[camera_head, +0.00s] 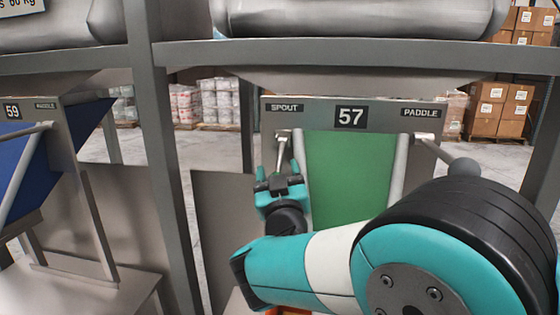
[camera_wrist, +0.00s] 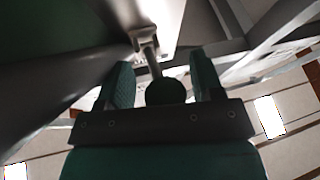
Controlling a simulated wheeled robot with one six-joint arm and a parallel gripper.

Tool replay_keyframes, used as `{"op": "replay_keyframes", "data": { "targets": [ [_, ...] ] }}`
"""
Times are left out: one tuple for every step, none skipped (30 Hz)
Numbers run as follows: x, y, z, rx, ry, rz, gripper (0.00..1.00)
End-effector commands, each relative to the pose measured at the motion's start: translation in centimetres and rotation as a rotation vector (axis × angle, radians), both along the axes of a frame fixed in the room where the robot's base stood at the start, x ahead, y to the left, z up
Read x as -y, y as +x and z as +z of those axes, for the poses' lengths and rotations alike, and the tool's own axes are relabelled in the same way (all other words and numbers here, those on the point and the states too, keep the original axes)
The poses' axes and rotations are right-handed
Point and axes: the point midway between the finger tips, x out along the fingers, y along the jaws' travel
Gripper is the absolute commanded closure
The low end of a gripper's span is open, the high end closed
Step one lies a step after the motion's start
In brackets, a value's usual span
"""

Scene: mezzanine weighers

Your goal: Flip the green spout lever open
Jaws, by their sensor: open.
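The spout lever (camera_head: 281,151) hangs from a pivot under the SPOUT label of station 57, left of the green chute panel (camera_head: 345,175). Its rod looks grey. My gripper (camera_head: 279,180) is at the lever's lower end and hides its knob in the head view. In the wrist view, the rod (camera_wrist: 151,60) runs down to a round dark knob (camera_wrist: 166,92), whose colour is hard to tell. The knob lies between the two spread fingers of my gripper (camera_wrist: 163,76). I cannot tell whether either finger touches it.
The paddle lever (camera_head: 433,151) with a grey knob (camera_head: 464,168) is on the right of the same panel. A grey steel post (camera_head: 160,150) stands left of my gripper. Station 59 (camera_head: 62,140) with a blue chute is farther left. Boxes on pallets (camera_head: 498,110) stand behind.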

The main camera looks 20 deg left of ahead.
Motion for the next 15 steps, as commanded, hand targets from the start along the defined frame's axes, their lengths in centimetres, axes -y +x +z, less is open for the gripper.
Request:
{"op": "replay_keyframes", "data": {
  "targets": [
    [-0.13, -0.01, 0.08, 0.000, 0.000, 0.001, 0.40],
    [-0.20, -0.03, 0.05, 0.000, 0.000, 0.002, 0.40],
    [-0.30, -0.09, 0.01, -0.001, 0.000, 0.003, 0.40],
    [-0.38, -0.13, -0.01, -0.001, 0.000, 0.004, 0.40],
    [-0.44, -0.17, -0.04, -0.001, 0.000, 0.006, 0.40],
    [-0.52, -0.23, -0.05, 0.000, 0.000, 0.007, 0.40],
    [-0.58, -0.26, -0.06, -0.001, 0.001, 0.008, 0.40],
    [-0.62, -0.29, -0.06, -0.001, 0.000, 0.009, 0.40],
    [-0.65, -0.31, -0.05, -0.001, 0.000, 0.009, 0.44],
    [-0.67, -0.32, -0.05, -0.001, 0.000, 0.009, 0.51],
    [-0.67, -0.32, -0.05, -0.001, 0.000, 0.010, 0.58],
    [-0.67, -0.33, -0.04, -0.001, 0.000, 0.009, 0.67],
    [-0.66, -0.32, -0.04, -0.001, 0.000, 0.009, 0.74],
    [-0.66, -0.32, -0.04, -0.001, 0.000, 0.009, 0.81],
    [-0.65, -0.32, -0.04, -0.001, 0.000, 0.009, 0.90]
  ]
}}
